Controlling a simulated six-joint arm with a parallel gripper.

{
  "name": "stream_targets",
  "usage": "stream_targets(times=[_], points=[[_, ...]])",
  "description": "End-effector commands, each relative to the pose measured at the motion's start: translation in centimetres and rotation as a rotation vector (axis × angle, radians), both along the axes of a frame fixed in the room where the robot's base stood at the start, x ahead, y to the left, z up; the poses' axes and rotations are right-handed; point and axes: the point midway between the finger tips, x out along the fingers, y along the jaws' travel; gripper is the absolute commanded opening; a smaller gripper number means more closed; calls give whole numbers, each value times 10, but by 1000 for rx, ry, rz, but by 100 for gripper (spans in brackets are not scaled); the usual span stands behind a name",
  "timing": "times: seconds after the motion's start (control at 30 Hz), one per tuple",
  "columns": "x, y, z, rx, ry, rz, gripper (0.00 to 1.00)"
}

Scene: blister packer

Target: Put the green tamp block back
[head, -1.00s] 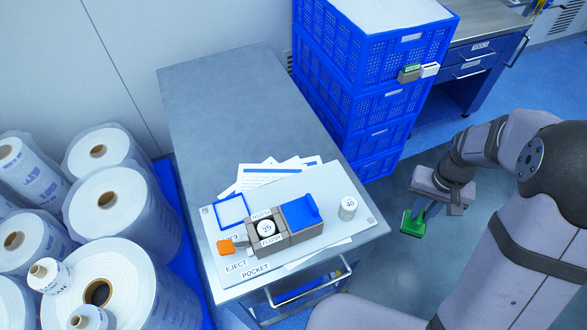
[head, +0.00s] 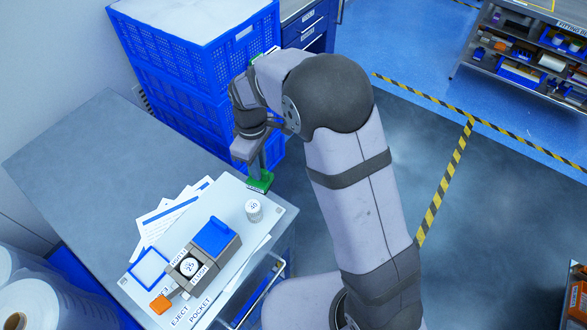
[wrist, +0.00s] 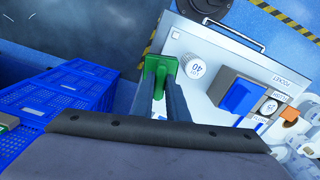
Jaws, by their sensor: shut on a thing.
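The green tamp block (head: 260,183) is in my gripper (head: 262,168), just above the far right corner of the pale board (head: 232,200) on the bench. Its green top and handle show between the fingers of my gripper (wrist: 160,85) in the wrist view; I cannot tell whether its underside touches anything. On the board, a grey fixture (head: 190,287) holds a white round piece (head: 189,267) marked 25, with a blue block (head: 214,237) beside it. A blue-edged white square (head: 149,268) lies to the left.
A white cylinder (head: 253,210) marked 40 stands on the board close to the green block. An orange knob (head: 160,304) sticks out at the fixture's near left. Stacked blue crates (head: 200,60) rise behind the arm. The bench's left part (head: 85,160) is bare.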

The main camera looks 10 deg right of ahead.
Motion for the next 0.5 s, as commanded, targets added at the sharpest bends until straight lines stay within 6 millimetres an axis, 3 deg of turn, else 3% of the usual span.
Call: stream_targets(times=[0.03, 0.3, 0.5], points=[[0, 21, 10, 0, -1, 108, 0], [-14, 118, 41, 1, -1, 693, 0], [-37, 179, 61, 0, -1, 1072, 0]])
